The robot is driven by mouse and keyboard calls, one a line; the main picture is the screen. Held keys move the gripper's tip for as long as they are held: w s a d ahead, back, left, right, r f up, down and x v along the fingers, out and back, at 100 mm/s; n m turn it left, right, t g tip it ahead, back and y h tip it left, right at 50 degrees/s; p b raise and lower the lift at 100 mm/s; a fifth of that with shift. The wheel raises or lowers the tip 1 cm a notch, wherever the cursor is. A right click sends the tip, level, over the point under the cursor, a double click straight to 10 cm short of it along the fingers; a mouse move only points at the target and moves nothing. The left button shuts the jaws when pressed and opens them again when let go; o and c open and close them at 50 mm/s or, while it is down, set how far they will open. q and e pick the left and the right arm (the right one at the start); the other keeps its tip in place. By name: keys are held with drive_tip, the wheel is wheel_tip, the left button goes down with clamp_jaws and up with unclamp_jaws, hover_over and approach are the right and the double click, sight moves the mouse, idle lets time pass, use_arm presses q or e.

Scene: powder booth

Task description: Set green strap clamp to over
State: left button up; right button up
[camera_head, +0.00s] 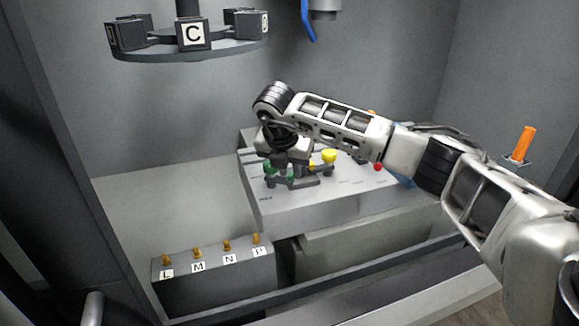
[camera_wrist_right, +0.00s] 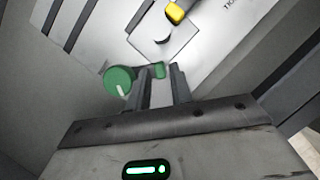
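The green strap clamp shows in the right wrist view as a round green knob (camera_wrist_right: 119,79) with a white mark and a small green block (camera_wrist_right: 159,70) to its right. In the head view its green parts (camera_head: 269,168) sit at the left end of the grey panel's top, partly hidden by my right gripper. My right gripper (camera_head: 287,170) points down over the clamp. In the wrist view its two fingers (camera_wrist_right: 162,82) stand slightly apart, with the green block at their tips; firm contact is not clear. My left gripper is not in view.
A yellow clamp (camera_head: 329,156) is close to the right of the gripper, and a red knob (camera_head: 377,167) is farther right. A box with toggles labelled L, M, N, P (camera_head: 213,285) stands front left. A carousel marked C (camera_head: 190,45) hangs above. An orange handle (camera_head: 524,142) is at right.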

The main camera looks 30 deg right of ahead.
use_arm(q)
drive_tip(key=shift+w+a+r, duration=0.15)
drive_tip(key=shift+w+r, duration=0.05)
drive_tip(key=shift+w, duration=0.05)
use_arm(e)
drive_tip(key=shift+d+f, duration=0.1)
drive_tip(key=shift+f, duration=0.3)
clamp_jaws()
drive_tip(key=shift+w+d+f+n+b, duration=0.15)
drive_tip(key=shift+w+n+b, duration=0.05)
drive_tip(key=shift+n+b, duration=0.35)
drive_tip(key=shift+w+d+n+t+b, duration=0.1)
drive_tip(key=shift+d+n+t+b, duration=0.1)
drive_tip(key=shift+n+t+b, duration=0.15)
drive_tip(key=shift+w+d+n+y+b, duration=0.1)
drive_tip(key=shift+n+y+b, duration=0.2)
drive_tip(key=shift+n, duration=0.1)
drive_tip(key=shift+w+d+r+n, duration=0.1)
drive_tip(key=shift+r+n, duration=0.1)
drive_tip(key=shift+n, duration=0.1)
unclamp_jaws()
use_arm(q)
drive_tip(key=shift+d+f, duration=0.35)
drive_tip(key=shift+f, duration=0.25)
